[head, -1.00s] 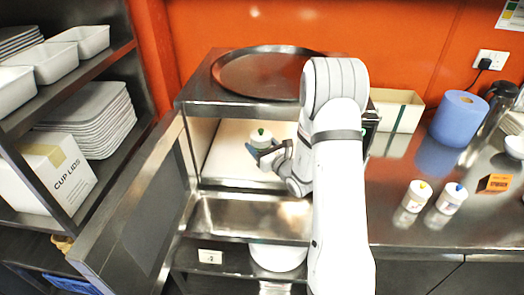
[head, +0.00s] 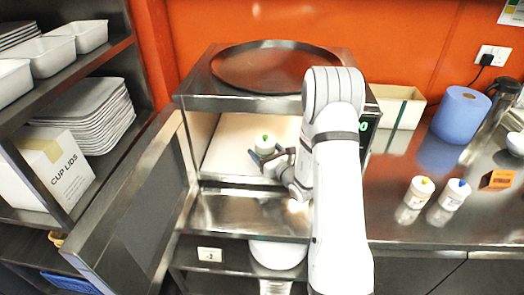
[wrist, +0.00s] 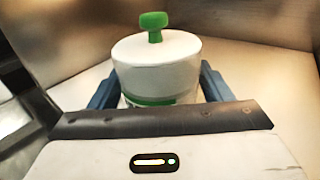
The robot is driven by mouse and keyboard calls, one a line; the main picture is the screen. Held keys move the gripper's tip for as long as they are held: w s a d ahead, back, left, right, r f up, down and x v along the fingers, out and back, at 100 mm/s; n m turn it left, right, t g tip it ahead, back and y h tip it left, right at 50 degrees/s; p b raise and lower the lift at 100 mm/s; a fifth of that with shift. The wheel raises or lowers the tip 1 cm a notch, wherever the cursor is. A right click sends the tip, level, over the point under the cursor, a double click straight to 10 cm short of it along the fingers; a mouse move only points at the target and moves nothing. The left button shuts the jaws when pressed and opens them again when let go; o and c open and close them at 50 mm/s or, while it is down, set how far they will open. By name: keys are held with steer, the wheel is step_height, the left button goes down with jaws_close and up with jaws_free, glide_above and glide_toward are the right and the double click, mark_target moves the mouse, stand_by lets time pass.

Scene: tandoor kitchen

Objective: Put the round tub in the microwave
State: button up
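The round tub is white with a green knob and a green band. It shows large in the wrist view (wrist: 155,65) and small in the head view (head: 265,145). It is upright inside the open microwave (head: 210,150), over the pale cavity floor; I cannot tell whether it touches the floor. My gripper (head: 268,158) is inside the cavity, its blue fingers on both sides of the tub. In the wrist view the fingers (wrist: 158,90) appear closed against the tub's sides, their tips hidden behind it.
The microwave door (head: 135,215) stands open at the left. A round dark tray (head: 270,66) lies on top of the microwave. Two small white bottles (head: 420,192) and a blue roll (head: 460,113) stand on the right counter.

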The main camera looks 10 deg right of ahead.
steer(key=shift+o, duration=1.1)
steer(key=shift+r, duration=0.15)
steer(key=shift+s, duration=0.15)
steer(key=b+v, duration=0.3)
steer(key=v, duration=0.8)
steer(key=s+a+r+n+g+y, duration=0.4)
steer(key=s+a+r+n+g, duration=0.1)
steer(key=s+a+n+g, duration=0.3)
steer(key=s+a+r+n+g+y, duration=0.35)
steer(key=s+a+n+g, duration=0.3)
steer(key=a+n, duration=0.3)
steer(key=s+d+n+g+h, duration=0.2)
steer(key=s+n+g+h, duration=0.1)
steer(key=s+n+h, duration=0.4)
steer(key=s+d+r+n+t+h, duration=0.3)
steer(key=d+r+n+h, duration=0.2)
steer(key=d, duration=0.4)
steer(key=shift+d+n+t+h, duration=0.2)
steer(key=shift+n+t+h, duration=0.15)
steer(key=shift+n+h, duration=0.7)
